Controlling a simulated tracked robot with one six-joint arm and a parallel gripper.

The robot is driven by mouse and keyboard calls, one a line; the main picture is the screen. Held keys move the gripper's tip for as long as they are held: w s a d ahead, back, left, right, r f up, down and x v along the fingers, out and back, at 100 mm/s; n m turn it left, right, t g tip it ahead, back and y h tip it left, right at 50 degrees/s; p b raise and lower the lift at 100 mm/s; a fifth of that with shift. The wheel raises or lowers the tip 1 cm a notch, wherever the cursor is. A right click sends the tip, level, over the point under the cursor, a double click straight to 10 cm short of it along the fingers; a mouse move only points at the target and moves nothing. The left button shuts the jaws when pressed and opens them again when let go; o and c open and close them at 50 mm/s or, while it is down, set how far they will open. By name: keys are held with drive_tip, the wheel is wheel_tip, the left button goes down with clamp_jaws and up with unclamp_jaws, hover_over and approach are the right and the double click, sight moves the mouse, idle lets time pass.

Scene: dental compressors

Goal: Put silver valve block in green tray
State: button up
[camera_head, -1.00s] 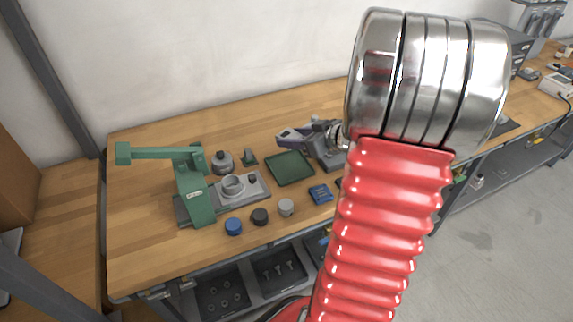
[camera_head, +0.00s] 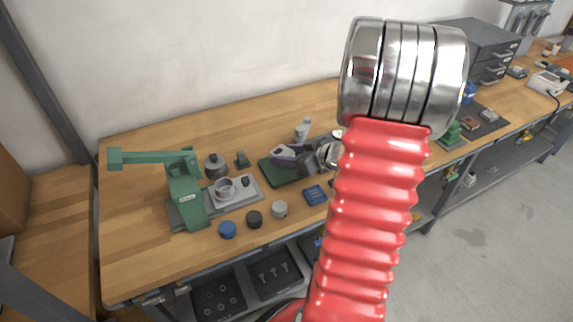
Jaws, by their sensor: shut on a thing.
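My gripper (camera_head: 281,153) is over the green tray (camera_head: 270,177), reaching in from the right. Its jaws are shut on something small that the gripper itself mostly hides. I take it for the silver valve block, but its shape cannot be made out. No other valve block is plain to see on the bench. The green tray lies flat on the wooden bench, and its right part is covered by my gripper. I cannot tell whether the held thing touches the tray.
A green press (camera_head: 188,190) with a grey base stands left of the tray. In front are a blue cap (camera_head: 227,229), a black cap (camera_head: 254,219), a silver cylinder (camera_head: 280,209) and a blue box (camera_head: 315,195). A pale bottle (camera_head: 303,130) stands behind. My red arm hides the bench's middle.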

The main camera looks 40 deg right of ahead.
sight(287, 171)
drive_tip(key=shift+f, duration=2.05)
drive_tip(key=shift+f, duration=0.1)
drive_tip(key=o, duration=1.2)
drive_tip(key=shift+s+d+r, duration=0.1)
drive_tip(key=shift+s+r, duration=0.2)
drive_tip(key=shift+s, duration=0.05)
drive_tip(key=v, duration=1.1)
drive_tip(key=shift+s, duration=0.1)
